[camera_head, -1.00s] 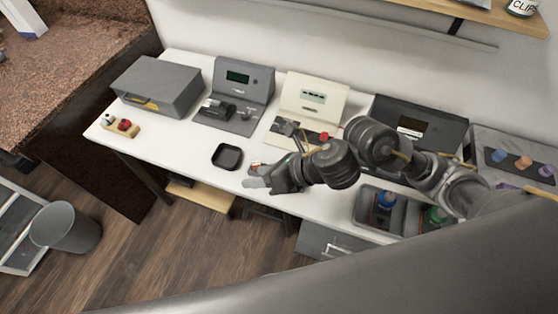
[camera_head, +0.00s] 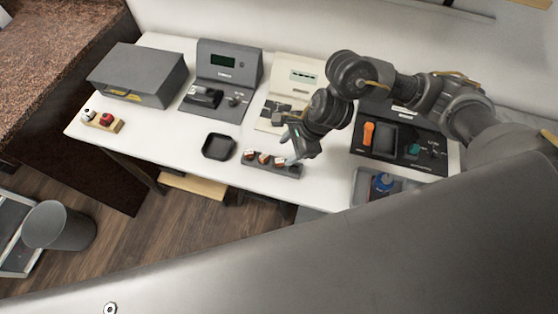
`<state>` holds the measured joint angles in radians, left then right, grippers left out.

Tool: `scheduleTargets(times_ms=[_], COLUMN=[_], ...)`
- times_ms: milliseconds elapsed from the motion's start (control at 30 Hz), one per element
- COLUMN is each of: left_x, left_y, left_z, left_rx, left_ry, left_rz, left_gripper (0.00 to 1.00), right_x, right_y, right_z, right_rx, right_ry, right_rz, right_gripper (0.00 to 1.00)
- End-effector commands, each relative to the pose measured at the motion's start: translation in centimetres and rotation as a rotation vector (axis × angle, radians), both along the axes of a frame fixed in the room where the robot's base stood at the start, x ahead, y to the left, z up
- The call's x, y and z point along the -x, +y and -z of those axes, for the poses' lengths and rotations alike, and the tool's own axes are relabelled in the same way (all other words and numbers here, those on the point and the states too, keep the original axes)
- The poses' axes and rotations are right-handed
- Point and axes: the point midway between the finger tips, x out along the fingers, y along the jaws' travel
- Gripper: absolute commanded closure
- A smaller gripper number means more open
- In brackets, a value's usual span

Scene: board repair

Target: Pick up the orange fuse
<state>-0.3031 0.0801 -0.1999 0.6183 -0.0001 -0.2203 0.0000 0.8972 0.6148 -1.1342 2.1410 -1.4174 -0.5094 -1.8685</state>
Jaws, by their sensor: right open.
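A small dark rack (camera_head: 271,169) near the table's front edge holds several small fuses with orange-brown and white parts, among them one in the middle (camera_head: 264,158). They are too small to tell which is the orange fuse. My right gripper (camera_head: 289,150) is open and empty, pointing down close over the right end of the rack. It partly hides that end, and I cannot tell whether it touches anything. My left gripper is not in view.
A black tray (camera_head: 218,147) sits left of the rack. Grey and cream devices (camera_head: 222,80) stand behind. A dark panel with an orange part (camera_head: 368,133) and a bin with a blue-capped bottle (camera_head: 382,184) are at right. A two-knob block (camera_head: 103,121) is at far left.

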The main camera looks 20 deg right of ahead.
Motion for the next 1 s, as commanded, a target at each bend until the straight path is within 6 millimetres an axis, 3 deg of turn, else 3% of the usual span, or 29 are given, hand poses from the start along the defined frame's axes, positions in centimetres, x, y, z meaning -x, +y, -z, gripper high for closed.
scheduleTargets(times_ms=[267,600,867,1000], left_x=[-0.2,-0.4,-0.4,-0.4], left_y=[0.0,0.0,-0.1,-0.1], left_z=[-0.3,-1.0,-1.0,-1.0], left_rx=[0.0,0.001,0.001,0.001], left_ry=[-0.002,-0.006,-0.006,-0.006], left_rz=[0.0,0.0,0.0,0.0], left_gripper=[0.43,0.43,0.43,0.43], right_x=[0.0,-0.2,-0.3,-0.3], right_y=[0.3,1.7,1.8,1.8], right_z=[1.0,5.1,5.4,5.3], right_rx=[-0.001,-0.001,0.0,0.0], right_ry=[0.004,0.002,-0.001,-0.001], right_rz=[0.004,0.005,0.003,0.004], right_gripper=[0.52,0.52,0.52,0.69])
